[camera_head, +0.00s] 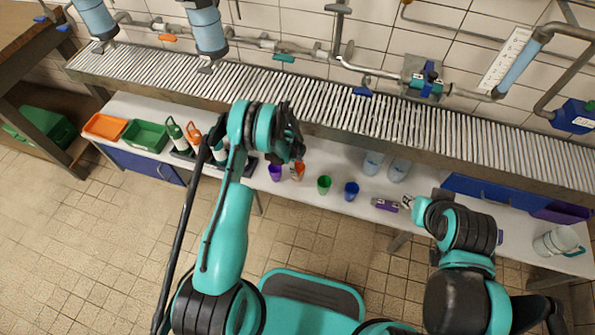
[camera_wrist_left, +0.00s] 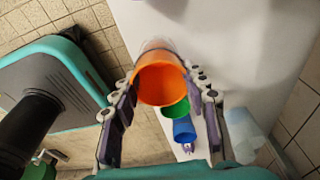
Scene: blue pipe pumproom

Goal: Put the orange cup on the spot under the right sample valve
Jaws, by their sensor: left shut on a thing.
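The orange cup (camera_head: 298,173) is in the grasp of my left gripper (camera_head: 296,158) at the white bench in the head view. In the left wrist view the orange cup (camera_wrist_left: 161,84) sits between the two fingers, its open mouth facing the camera. Whether it touches the bench is unclear. My right gripper (camera_head: 396,204) is low over the bench, right of the blue cup; its fingers are too small to judge. Small handles, teal (camera_head: 284,58) and blue (camera_head: 362,92), show on the wall pipes. I cannot tell which is the right sample valve, and its spot is not clear.
A purple cup (camera_head: 275,173) stands left of the orange one; a green cup (camera_head: 324,184) and a blue cup (camera_head: 351,191) stand to its right. Clear containers (camera_head: 398,170) stand behind. A roller conveyor (camera_head: 320,100) overhangs the bench's back. Bottles and trays fill the left.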

